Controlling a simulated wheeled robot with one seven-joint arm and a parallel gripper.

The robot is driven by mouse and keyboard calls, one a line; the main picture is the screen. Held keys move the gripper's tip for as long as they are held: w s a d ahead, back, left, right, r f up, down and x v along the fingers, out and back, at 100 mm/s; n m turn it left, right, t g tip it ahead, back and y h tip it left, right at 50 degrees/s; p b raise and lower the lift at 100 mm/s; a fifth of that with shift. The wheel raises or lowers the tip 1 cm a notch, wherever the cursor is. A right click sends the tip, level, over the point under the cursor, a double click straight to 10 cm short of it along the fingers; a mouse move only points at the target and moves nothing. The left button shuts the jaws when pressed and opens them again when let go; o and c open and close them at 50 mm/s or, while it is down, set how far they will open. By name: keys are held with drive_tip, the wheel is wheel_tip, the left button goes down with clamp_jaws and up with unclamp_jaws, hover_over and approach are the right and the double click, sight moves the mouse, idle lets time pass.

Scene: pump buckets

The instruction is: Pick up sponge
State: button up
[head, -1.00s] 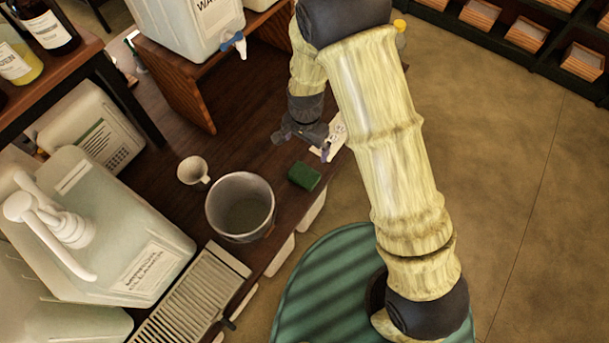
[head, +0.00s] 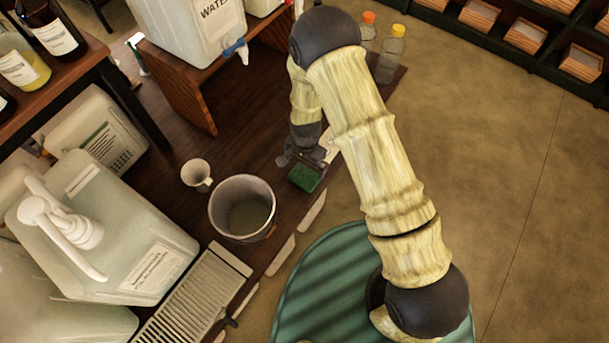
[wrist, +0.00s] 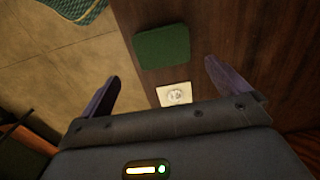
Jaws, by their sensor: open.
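The green sponge (head: 305,177) lies flat on the dark wooden table, close to its front edge. My gripper (head: 300,162) is just behind and above it in the head view, partly covering its far side. In the wrist view the sponge (wrist: 162,46) lies beyond the fingertips, roughly between their lines. My gripper (wrist: 158,72) is open and empty, its two fingers wide apart. I cannot tell its exact height above the table.
A grey bucket (head: 242,208) and a small white cup (head: 197,174) stand left of the sponge. A white card (wrist: 174,94) lies near the sponge. A water container (head: 205,28) stands on a wooden stand behind. Two bottles (head: 390,55) stand at the table's far end.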

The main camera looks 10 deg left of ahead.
sight(304, 175)
drive_tip(key=shift+f+p, duration=0.35)
drive_tip(key=shift+f, duration=1.15)
drive_tip(key=shift+s+a+f+p, duration=0.1)
drive_tip(key=shift+f+p, duration=0.65)
drive_tip(key=shift+f, duration=0.45)
drive_tip(key=shift+a+f+p, duration=0.1)
drive_tip(key=shift+f+p, duration=0.6)
drive_tip(key=shift+f, duration=0.7)
drive_tip(key=c, duration=0.8)
